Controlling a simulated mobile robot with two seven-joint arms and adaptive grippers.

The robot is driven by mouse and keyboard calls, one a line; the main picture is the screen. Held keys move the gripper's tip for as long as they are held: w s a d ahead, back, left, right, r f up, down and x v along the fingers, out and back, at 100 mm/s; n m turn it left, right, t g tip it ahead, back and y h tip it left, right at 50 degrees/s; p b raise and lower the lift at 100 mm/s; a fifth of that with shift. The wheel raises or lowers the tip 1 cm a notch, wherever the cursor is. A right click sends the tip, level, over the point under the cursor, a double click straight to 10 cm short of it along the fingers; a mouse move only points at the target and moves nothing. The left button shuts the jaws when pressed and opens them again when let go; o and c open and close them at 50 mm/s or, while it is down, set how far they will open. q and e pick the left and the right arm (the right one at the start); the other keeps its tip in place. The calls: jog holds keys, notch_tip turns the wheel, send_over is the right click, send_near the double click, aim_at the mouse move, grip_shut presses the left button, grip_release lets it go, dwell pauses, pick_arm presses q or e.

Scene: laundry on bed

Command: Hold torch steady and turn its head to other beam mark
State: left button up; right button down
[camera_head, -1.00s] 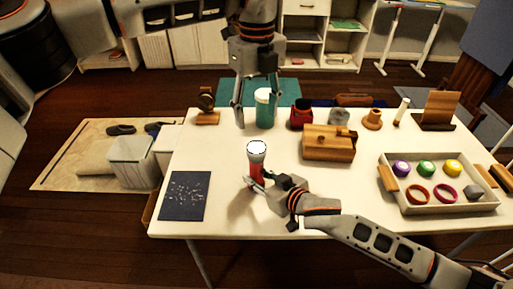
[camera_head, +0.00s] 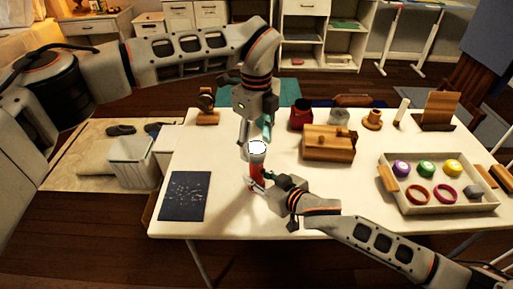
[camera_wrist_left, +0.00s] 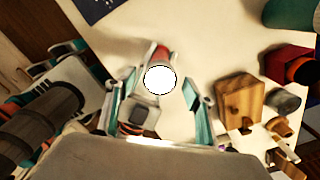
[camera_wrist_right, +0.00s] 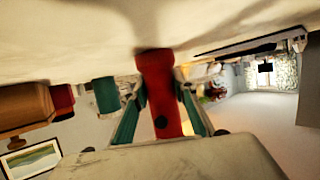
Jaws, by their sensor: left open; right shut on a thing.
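The torch (camera_head: 257,168) stands upright on the white table, with a red body and a grey head topped by a bright white lens. My right gripper (camera_head: 257,185) is shut on its red body, low down; the red body also fills the middle of the right wrist view (camera_wrist_right: 158,95). My left gripper (camera_head: 256,132) is open, pointing down just above the torch head. In the left wrist view, the white lens (camera_wrist_left: 160,80) lies between the spread fingers, apart from them. I cannot make out any beam marks.
A wooden box (camera_head: 328,143), a red jar (camera_head: 301,114) and a tray (camera_head: 440,208) of small items stand to the right. A dark sheet (camera_head: 184,196) lies at the left. The table's front middle is clear.

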pick_arm(q)
jog(key=shift+f, duration=1.05)
jog(key=c, duration=1.1)
jog(key=shift+c, duration=0.2)
